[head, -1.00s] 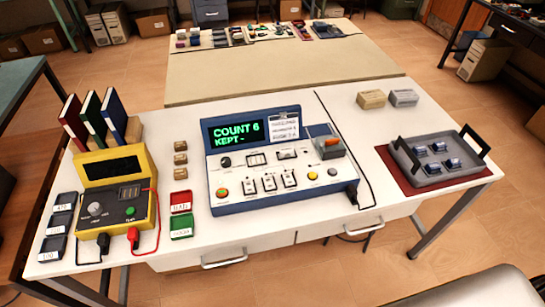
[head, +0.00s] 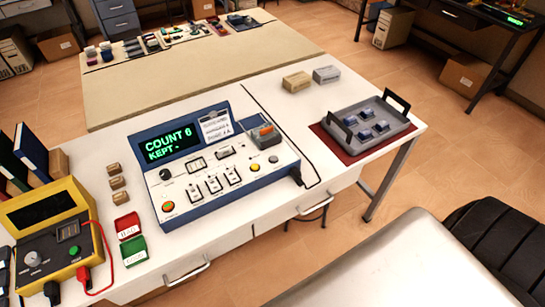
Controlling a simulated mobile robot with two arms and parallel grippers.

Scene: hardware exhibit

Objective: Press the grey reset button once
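The blue and white console (head: 215,165) stands on the white table. Its green display (head: 170,142) reads "COUNT 6" and "KEPT -". A small grey button (head: 273,159) sits at the right of its front panel, beside an orange button (head: 255,167). A round red-orange button (head: 168,206) is at the panel's left end. Any button lettering is too small to read. Neither of my grippers shows in the head view, and nothing covers the console's front panel.
A yellow tester (head: 50,220) with a red lead stands to the left. A grey handled tray (head: 362,140) is on a red mat at right. A pale surface (head: 400,260) fills the lower right.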

